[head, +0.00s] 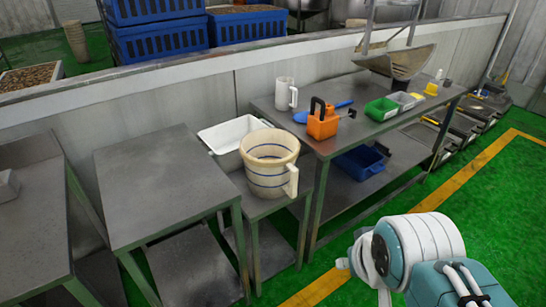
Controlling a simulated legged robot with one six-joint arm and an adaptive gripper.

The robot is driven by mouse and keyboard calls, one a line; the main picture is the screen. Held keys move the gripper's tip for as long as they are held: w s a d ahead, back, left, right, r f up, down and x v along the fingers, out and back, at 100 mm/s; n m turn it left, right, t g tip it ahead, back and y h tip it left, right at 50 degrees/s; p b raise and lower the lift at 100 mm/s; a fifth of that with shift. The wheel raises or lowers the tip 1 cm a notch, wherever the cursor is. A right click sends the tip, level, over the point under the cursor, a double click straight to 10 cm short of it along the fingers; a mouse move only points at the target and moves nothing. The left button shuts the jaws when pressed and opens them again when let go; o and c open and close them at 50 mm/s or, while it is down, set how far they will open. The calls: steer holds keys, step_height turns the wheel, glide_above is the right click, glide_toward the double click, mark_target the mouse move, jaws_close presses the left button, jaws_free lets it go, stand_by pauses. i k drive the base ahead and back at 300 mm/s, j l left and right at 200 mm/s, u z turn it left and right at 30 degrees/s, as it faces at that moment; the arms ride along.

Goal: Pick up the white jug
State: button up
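The white jug (286,94) stands upright on the back left of the right-hand metal table (350,141), with its handle facing right. A larger cream jug with blue stripes (270,166) stands nearer, on a lower metal stand, with its handle towards the lower right. My gripper (364,268) is at the lower right, over the green floor and well apart from both jugs. Its fingers are mostly hidden behind the white wrist housing, so I cannot tell whether it is open.
An orange container (322,124), a blue scoop (301,117) and a green bin (381,109) are near the white jug. A white tub (226,137) sits behind the striped jug. The left table (155,185) is bare. Green floor is free in front of the right-hand table.

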mark_target(286, 96)
steer(key=i+l+u, duration=0.4)
steer(key=i+l, duration=0.3)
steer(key=i+l+u, duration=0.4)
steer(key=i+l, duration=0.15)
steer(key=l, duration=0.3)
steer(key=i+l+u, duration=0.2)
steer(key=l, duration=0.3)
